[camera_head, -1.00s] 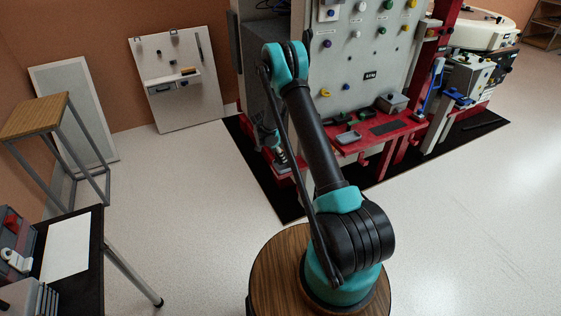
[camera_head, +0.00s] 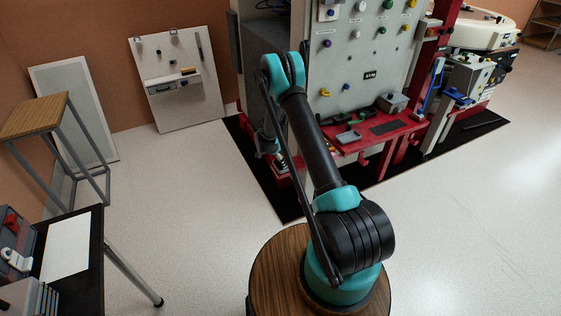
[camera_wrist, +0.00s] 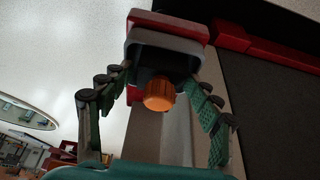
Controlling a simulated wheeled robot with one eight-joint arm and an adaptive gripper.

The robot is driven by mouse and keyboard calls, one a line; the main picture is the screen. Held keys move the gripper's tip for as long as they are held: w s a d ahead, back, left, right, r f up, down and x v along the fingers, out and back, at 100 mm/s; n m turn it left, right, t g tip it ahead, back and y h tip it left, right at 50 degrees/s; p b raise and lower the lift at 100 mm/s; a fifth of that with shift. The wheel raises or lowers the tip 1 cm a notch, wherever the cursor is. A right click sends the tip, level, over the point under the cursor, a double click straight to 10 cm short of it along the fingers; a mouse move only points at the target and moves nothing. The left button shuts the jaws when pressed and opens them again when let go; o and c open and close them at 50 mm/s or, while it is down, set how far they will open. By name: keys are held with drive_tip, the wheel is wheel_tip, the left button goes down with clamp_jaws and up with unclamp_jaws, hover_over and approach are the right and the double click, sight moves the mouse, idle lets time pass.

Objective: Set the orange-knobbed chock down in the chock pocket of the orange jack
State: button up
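In the wrist view the orange knob (camera_wrist: 158,94) of the chock stands between the two fingers of my gripper (camera_wrist: 160,78). Clear gaps show on both sides of the knob, and the fingers look open around it. Behind the knob, a dark body sits within the grey-rimmed pocket (camera_wrist: 165,43); its depth and seating are hard to judge. Red jack parts (camera_wrist: 168,24) show just beyond the rim. In the head view the red jack (camera_head: 287,170) stands low at the cabinet's left corner. My gripper (camera_head: 267,148) is beside it, small and partly hidden by my arm.
A black mat (camera_head: 265,180) lies beneath the machine. The grey panel (camera_head: 360,60) with coloured knobs and the red shelf (camera_head: 375,135) stand right of the jack. A leaning white board (camera_head: 178,85) is at the back left. The pale floor between is clear.

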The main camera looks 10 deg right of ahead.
drive_tip(key=shift+r, duration=0.1)
drive_tip(key=v, duration=1.2)
drive_tip(key=s+d+r+n+y, duration=0.1)
drive_tip(key=s+d+r+n, duration=0.3)
drive_tip(key=s+r, duration=0.5)
drive_tip(key=s+d+r+n+t+y, duration=0.1)
drive_tip(key=s+d+r+n, duration=0.15)
drive_tip(key=s+r, duration=0.5)
drive_tip(key=s+d+r+n+t+y, duration=0.15)
drive_tip(key=s+r+n, duration=0.25)
drive_tip(key=s, duration=0.7)
drive_tip(key=s+f+n, duration=0.1)
drive_tip(key=s+n, duration=0.3)
drive_tip(key=s, duration=0.8)
drive_tip(key=shift+s+d+y, duration=0.25)
drive_tip(key=shift+s+y, duration=0.15)
drive_tip(key=shift+y, duration=0.05)
